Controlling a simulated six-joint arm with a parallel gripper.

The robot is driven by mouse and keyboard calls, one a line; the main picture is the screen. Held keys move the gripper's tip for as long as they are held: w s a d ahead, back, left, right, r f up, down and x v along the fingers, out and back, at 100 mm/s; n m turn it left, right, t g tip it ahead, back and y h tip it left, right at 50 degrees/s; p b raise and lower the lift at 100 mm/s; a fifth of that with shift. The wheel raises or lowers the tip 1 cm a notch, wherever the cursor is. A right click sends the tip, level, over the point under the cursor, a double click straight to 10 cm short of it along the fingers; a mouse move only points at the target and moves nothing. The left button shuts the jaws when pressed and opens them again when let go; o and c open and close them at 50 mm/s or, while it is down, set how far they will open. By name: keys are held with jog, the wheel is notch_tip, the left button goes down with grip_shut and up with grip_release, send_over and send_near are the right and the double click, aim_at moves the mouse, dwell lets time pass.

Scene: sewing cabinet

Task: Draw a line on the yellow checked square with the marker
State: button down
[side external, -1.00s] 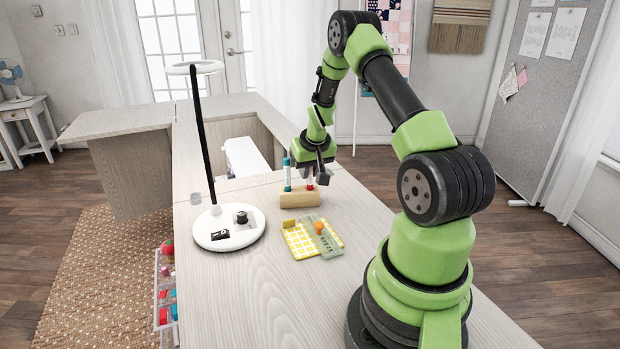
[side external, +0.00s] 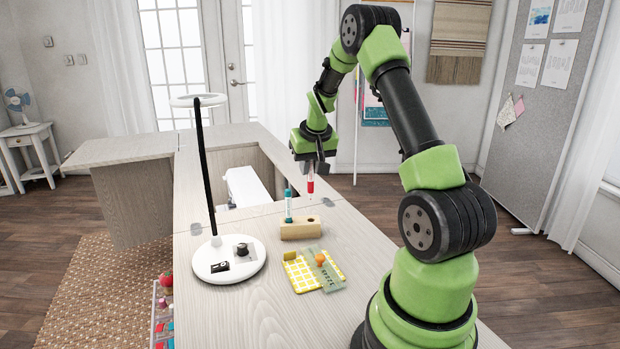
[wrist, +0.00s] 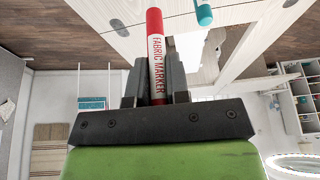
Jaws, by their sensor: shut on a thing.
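My gripper (side external: 311,174) is shut on a red and white marker and holds it upright above the wooden block. The red fabric marker (side external: 311,187) points down, clear of the block; in the wrist view its label reads "FABRIC MARKER" (wrist: 156,48) between the jaws. The yellow checked square (side external: 297,278) lies flat on the table in front of the block.
The wooden block (side external: 298,232) has an empty hole at right and a teal marker (side external: 288,204) standing at left. A white lamp base (side external: 215,272) with small dark items stands at left. The table (side external: 265,315) in front is clear.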

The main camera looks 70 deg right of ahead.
jog(key=shift+s+a+f+m+g, duration=1.05)
jog(key=shift+s+a+f+m, duration=0.4)
jog(key=shift+a+m, duration=1.35)
jog(key=shift+s+a+f+m+g, duration=1.2)
jog(key=shift+a+f+m, duration=0.4)
jog(key=shift+a+m, duration=1.15)
jog(key=shift+s+a+f+m+g, duration=0.95)
jog(key=shift+s+a+f+m, duration=0.55)
jog(key=shift+a+m, duration=1.25)
jog(key=shift+d+f+m, duration=0.3)
jog(key=shift+d+m, duration=0.2)
jog(key=shift+d, duration=0.05)
jog(key=shift+w+d, duration=1.6)
